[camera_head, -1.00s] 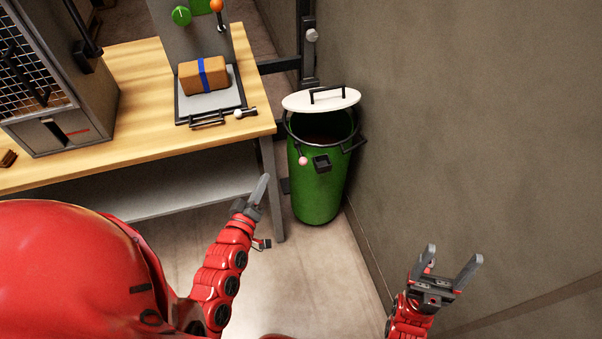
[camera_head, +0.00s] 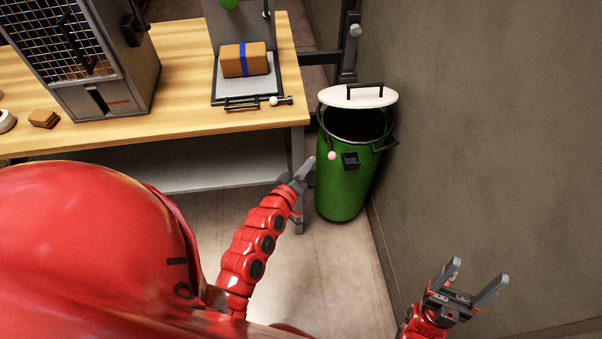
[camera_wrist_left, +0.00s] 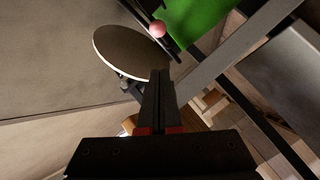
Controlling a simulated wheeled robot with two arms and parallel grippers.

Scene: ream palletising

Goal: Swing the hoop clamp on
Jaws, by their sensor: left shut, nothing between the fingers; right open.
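A green drum (camera_head: 343,188) stands on the floor between the workbench and the wall. Its mouth shows dark, and a white lid (camera_head: 374,97) with a black handle sits above its back edge. A thin ring clamp (camera_head: 323,133) runs around the rim, with a pink ball-ended lever (camera_head: 332,156) at the front left. In the left wrist view the pink ball (camera_wrist_left: 157,28), lid (camera_wrist_left: 128,55) and green drum (camera_wrist_left: 195,20) lie beyond the fingers. My left gripper (camera_head: 309,165) is shut and empty, left of the drum. My right gripper (camera_head: 474,274) is open and empty, low near the wall.
The wooden workbench (camera_head: 190,116) holds a caged machine (camera_head: 120,85) and a brown packet with a blue band (camera_head: 233,62) on a grey plate. A dark post (camera_head: 350,40) stands behind the drum. The wall (camera_head: 500,130) closes off the right; floor in front of the drum is clear.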

